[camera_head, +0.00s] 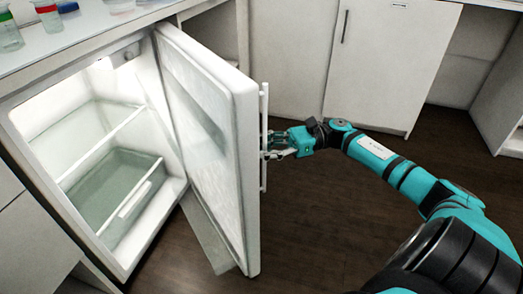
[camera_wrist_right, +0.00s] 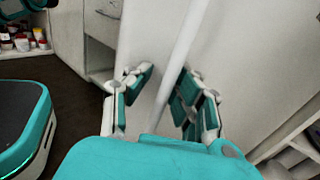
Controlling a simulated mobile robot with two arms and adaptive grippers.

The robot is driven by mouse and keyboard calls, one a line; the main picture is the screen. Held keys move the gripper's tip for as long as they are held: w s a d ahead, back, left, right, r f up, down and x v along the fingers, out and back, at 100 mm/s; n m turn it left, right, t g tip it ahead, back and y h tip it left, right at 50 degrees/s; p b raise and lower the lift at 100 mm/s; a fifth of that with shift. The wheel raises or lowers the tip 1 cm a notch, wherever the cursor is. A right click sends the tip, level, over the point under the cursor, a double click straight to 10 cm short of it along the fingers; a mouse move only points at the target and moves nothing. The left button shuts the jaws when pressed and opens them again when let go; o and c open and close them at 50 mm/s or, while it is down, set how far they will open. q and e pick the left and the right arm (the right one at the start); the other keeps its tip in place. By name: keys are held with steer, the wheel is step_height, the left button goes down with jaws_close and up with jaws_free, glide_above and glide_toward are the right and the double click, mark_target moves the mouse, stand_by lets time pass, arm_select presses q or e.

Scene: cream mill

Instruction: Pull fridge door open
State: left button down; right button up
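The white fridge door (camera_head: 246,170) stands open, swung well out from the fridge (camera_head: 100,160), with the lit shelves inside showing. A vertical white bar handle (camera_head: 264,110) runs along the door's outer face. My right gripper (camera_head: 268,145) is at the middle of the handle. In the right wrist view the handle (camera_wrist_right: 185,40) passes between the spread fingers of my right gripper (camera_wrist_right: 166,80). A gap shows between the left finger and the bar, and the right finger is close to it. My left gripper is not in view.
A counter (camera_head: 75,38) with a few glass vessels runs above the fridge. A white cabinet (camera_head: 385,60) stands at the back, and another unit (camera_head: 500,110) stands at the right. Dark wood floor (camera_head: 320,220) is clear between the door and my right arm.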

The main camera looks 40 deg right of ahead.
steer(key=shift+o, duration=0.4)
steer(key=shift+a+r, duration=0.1)
steer(key=shift+a, duration=0.1)
steer(key=shift+w+d, duration=0.1)
steer(key=shift+d, duration=0.1)
steer(key=v, duration=1.1)
steer(key=shift+s+d, duration=0.25)
steer(key=shift+d, duration=0.1)
